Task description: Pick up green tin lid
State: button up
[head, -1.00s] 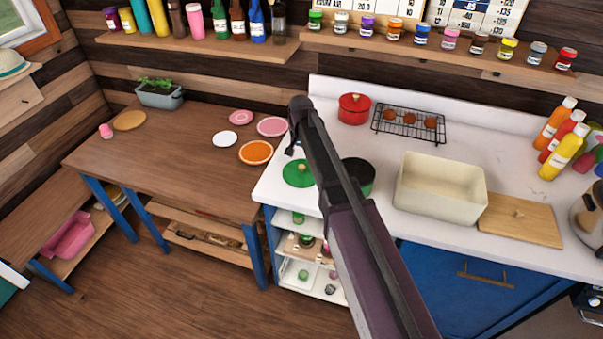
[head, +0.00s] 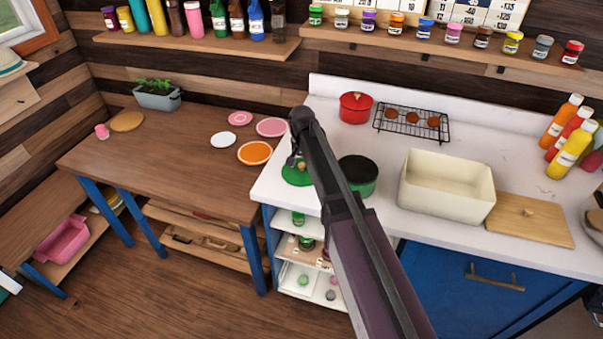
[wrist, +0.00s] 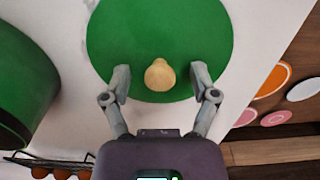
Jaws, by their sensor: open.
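The green tin lid (head: 296,174) lies on the white counter near its left end, partly hidden behind my arm in the head view. In the wrist view the lid (wrist: 135,28) is a flat green disc with a pale wooden knob (wrist: 159,74). My gripper (wrist: 160,77) is open, with one finger on either side of the knob and a gap to each. I cannot tell how high the fingertips are above the lid. In the head view my gripper (head: 293,160) is over the lid, mostly hidden by the arm.
A green pot (head: 358,180) stands close to the right of the lid. A cream bin (head: 447,195), a cutting board (head: 522,222), a red pot (head: 355,107) and a wire rack (head: 412,136) share the counter. Plates (head: 255,153) lie on the wooden table to the left.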

aim_at(302, 164)
dwell(0.4)
grip_shut()
jog(key=shift+r, duration=0.2)
notch_tip(302, 164, up, 3)
jog(key=p, duration=0.3)
jog(key=shift+f, duration=0.2)
jog(key=s+d, duration=0.1)
jog(key=s, duration=0.4)
jog(key=s+d+r+p, duration=0.1)
jog(key=s, duration=0.4)
jog(key=s+d+r+p, duration=0.1)
jog(key=s, duration=0.4)
jog(key=shift+s+d, duration=0.25)
jog(key=shift+s, duration=0.05)
dwell(0.4)
